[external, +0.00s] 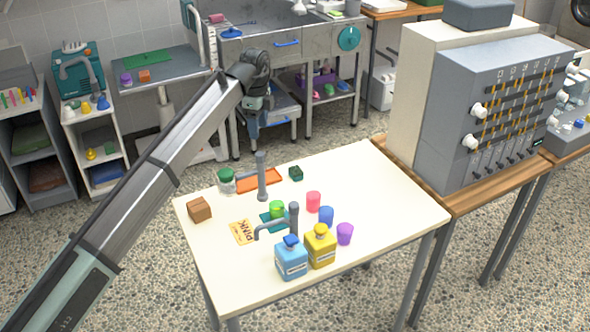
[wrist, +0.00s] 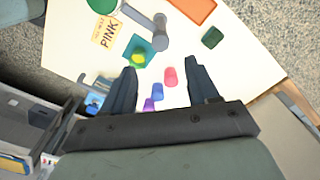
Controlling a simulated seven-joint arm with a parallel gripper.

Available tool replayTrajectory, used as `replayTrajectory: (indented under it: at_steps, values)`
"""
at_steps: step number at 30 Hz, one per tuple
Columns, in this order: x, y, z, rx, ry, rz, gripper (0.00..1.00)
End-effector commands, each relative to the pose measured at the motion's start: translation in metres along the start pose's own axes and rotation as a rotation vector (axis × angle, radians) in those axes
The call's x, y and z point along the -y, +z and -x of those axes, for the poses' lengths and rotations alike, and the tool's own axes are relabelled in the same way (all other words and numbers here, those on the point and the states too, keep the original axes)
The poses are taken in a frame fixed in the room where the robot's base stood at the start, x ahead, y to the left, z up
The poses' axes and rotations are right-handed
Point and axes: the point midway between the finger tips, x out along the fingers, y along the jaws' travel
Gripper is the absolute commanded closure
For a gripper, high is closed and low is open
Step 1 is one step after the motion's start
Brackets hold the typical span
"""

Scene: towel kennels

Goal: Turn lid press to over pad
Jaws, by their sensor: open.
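A grey post (external: 262,178) stands at the back of the cream table, its side arm reaching left to a round green-topped piece (external: 226,176); this looks like the lid press. In the wrist view the post (wrist: 160,30) and green disc (wrist: 100,5) are at the top. A flat orange pad (external: 262,180) lies behind the post, and a teal pad (external: 268,221) with a green cup (external: 278,208) in front. I cannot tell which pad is meant. My gripper (external: 253,136) hangs high above and beyond the table, apart from everything; its fingers (wrist: 161,66) are spread and empty.
A second grey post (external: 293,220) with a hooked spout, blue bottle (external: 291,260) and yellow bottle (external: 320,248) stand at the front. Pink (external: 313,201), blue (external: 326,215) and purple (external: 345,233) cups are nearby. A brown block (external: 199,209) sits left. The table's right side is clear.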

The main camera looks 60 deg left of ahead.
Motion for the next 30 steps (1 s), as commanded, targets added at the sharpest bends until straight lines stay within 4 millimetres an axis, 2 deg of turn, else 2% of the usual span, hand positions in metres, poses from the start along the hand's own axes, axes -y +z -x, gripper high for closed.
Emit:
replayTrajectory:
  at_steps: [1, 6, 15, 21, 30]
  values:
    - [-0.001, 0.000, -0.011, 0.000, 0.002, 0.000, 0.41]
    - [-0.001, 0.001, -0.041, 0.000, 0.001, 0.001, 0.41]
    - [0.000, 0.001, -0.085, 0.000, 0.001, 0.002, 0.41]
    - [0.000, 0.000, -0.100, 0.000, 0.000, 0.002, 0.41]
    - [0.001, 0.000, -0.103, -0.001, -0.001, 0.002, 0.41]
